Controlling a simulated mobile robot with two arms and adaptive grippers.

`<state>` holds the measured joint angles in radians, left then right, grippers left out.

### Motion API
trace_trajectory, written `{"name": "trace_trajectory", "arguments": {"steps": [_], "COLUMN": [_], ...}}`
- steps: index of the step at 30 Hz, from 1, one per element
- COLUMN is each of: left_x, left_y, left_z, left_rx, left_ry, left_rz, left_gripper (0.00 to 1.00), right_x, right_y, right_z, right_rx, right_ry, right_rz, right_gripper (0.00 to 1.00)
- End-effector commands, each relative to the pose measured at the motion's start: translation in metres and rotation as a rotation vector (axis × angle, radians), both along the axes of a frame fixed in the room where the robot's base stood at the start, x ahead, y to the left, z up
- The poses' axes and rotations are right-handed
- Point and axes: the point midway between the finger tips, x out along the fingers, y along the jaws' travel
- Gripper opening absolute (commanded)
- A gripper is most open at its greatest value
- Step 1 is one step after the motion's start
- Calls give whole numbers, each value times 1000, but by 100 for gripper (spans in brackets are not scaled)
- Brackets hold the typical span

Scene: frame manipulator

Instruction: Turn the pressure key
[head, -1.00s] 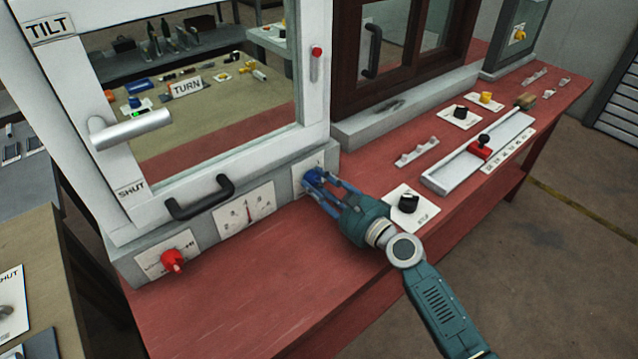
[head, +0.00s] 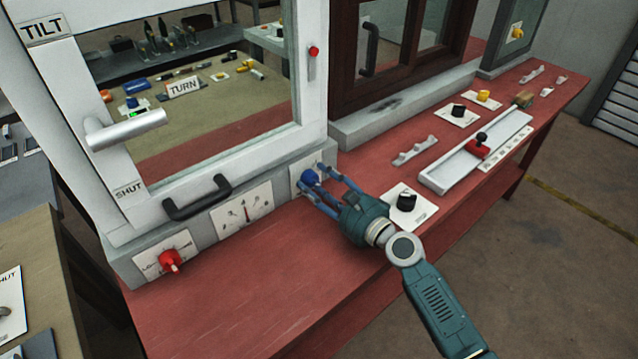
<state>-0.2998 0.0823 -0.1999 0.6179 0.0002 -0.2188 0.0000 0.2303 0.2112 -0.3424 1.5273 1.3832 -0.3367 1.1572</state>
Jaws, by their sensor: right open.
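A blue knob (head: 309,178) sits on a white plate at the right end of the grey base below the white window frame. My right gripper (head: 311,180) is open, its blue fingers spread on either side of this knob. I cannot tell whether a finger touches it. A red knob (head: 169,261) on a lettered plate is further left. I cannot read which control is named the pressure key. My left gripper is not in view.
A black knob (head: 406,201) on a white plate lies just right of my right gripper on the red bench (head: 290,285). A black handle (head: 197,198) juts out above the gauge. A slider rail (head: 475,152) stands further right. The bench front is clear.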

Motion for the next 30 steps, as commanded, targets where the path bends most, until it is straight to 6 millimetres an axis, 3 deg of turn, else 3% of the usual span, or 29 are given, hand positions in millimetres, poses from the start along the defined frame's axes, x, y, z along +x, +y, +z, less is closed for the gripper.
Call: {"name": "trace_trajectory", "arguments": {"steps": [5,18,30], "left_x": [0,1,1], "left_y": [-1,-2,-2], "left_z": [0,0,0], "left_rx": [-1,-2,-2], "left_ry": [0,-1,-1], "left_rz": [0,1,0], "left_gripper": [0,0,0], "right_x": [-16,-84,-96], "right_y": [-12,-63,-72], "right_z": [-1,3,5], "right_rx": [-2,-2,-1], "right_ry": [2,3,1], "right_rz": [0,-2,-3], "right_gripper": [49,49,49]}}
